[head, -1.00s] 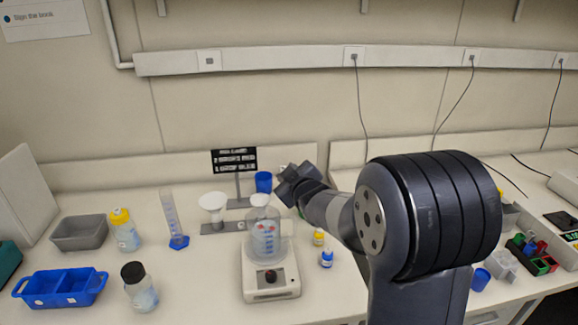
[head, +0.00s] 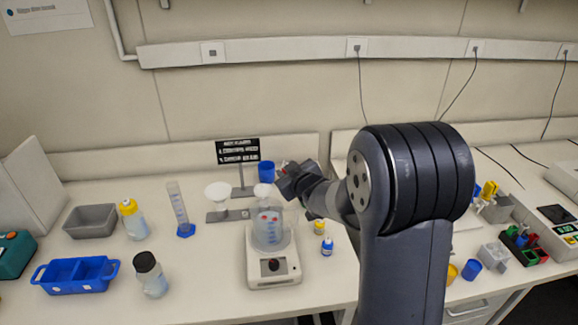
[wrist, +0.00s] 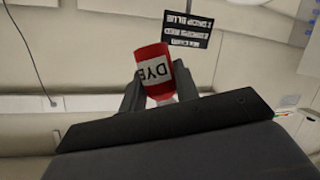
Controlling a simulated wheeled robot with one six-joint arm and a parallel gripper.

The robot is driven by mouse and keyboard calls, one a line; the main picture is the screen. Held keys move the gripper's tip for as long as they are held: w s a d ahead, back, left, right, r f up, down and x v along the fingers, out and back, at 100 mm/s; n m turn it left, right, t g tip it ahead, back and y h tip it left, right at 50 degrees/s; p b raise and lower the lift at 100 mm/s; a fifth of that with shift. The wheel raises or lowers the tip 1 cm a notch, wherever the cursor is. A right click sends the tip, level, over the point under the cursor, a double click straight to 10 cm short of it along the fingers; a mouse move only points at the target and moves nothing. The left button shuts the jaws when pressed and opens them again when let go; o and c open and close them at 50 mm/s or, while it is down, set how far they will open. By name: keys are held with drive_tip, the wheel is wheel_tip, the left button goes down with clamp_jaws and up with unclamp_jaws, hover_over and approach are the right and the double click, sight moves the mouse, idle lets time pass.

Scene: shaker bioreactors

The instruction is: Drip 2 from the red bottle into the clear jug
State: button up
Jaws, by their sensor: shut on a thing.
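The clear jug (head: 268,232) holds pale blue liquid, with red spots showing on it. It stands on a white device with a dark knob (head: 273,268). My gripper (head: 287,179) is above and slightly right of the jug in the head view, apart from it. In the wrist view my gripper (wrist: 158,92) is shut on the red bottle (wrist: 153,65), labelled "DYE". The bottle's pale end points toward the bottom of that view, where the background sign appears upside down. No falling drop is visible.
A black sign (head: 238,151) and white funnel (head: 217,192) stand behind. Small yellow (head: 320,227) and blue (head: 327,246) bottles stand right of the jug. A measuring cylinder (head: 180,210) stands left. The front left bench has free room.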

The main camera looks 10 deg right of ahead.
drive_tip(key=shift+s+a+m+g+y, duration=0.15)
drive_tip(key=shift+a+m+g+y, duration=0.15)
drive_tip(key=shift+m, duration=0.4)
drive_tip(key=shift+s+a+f+m+g+y, duration=0.1)
drive_tip(key=shift+s+a+m+g+y, duration=0.05)
drive_tip(key=shift+m+g+y, duration=0.2)
drive_tip(key=shift+a+m, duration=0.15)
drive_tip(key=shift+m, duration=0.2)
drive_tip(key=shift+s, duration=0.1)
